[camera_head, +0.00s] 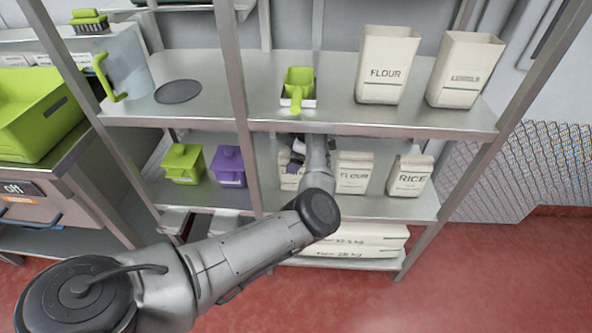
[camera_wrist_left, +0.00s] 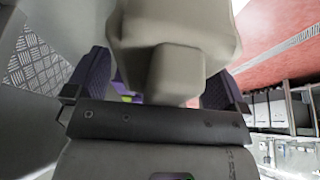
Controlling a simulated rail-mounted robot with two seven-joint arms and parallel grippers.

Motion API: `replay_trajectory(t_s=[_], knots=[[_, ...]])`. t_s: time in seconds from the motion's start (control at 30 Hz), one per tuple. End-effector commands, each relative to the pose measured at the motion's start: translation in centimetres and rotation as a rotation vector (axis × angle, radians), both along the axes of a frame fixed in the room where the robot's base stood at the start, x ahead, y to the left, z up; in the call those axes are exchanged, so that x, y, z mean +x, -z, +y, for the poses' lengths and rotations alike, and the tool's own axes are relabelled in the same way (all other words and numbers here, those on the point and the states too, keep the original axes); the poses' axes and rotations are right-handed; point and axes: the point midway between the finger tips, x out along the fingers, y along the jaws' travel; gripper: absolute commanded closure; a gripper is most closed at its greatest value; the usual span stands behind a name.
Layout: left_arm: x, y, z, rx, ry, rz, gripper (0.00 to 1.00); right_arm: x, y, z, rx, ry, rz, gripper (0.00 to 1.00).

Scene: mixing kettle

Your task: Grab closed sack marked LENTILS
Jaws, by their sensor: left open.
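On the middle shelf, a pale closed sack (camera_head: 289,180) stands mostly hidden behind my left arm, and its marking cannot be read. My left gripper (camera_head: 297,156) is at this sack, partly covered by my own forearm. In the left wrist view, a beige sack-like body (camera_wrist_left: 180,30) fills the space between the two dark fingers of the open gripper (camera_wrist_left: 158,85). The fingers lie on either side of it; whether they touch it cannot be told. My right gripper is out of view.
A FLOUR sack (camera_head: 353,174) and a RICE sack (camera_head: 409,177) stand to the right on the same shelf. The upper shelf (camera_head: 330,116) is close above the gripper. Large flour sacks (camera_head: 350,240) lie below.

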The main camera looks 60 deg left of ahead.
Motion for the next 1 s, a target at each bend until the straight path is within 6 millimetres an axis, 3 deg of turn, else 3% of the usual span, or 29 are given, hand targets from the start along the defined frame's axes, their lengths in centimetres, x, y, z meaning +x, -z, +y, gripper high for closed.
replay_trajectory(t_s=[0.17, 1.0], knots=[[0.0, 0.17, 0.0, -0.001, 0.0, -0.001, 0.01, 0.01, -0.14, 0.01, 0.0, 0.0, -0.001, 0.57], [-0.01, 0.17, 0.01, 0.0, 0.0, 0.0, 0.81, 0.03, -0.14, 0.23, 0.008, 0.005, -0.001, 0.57]])
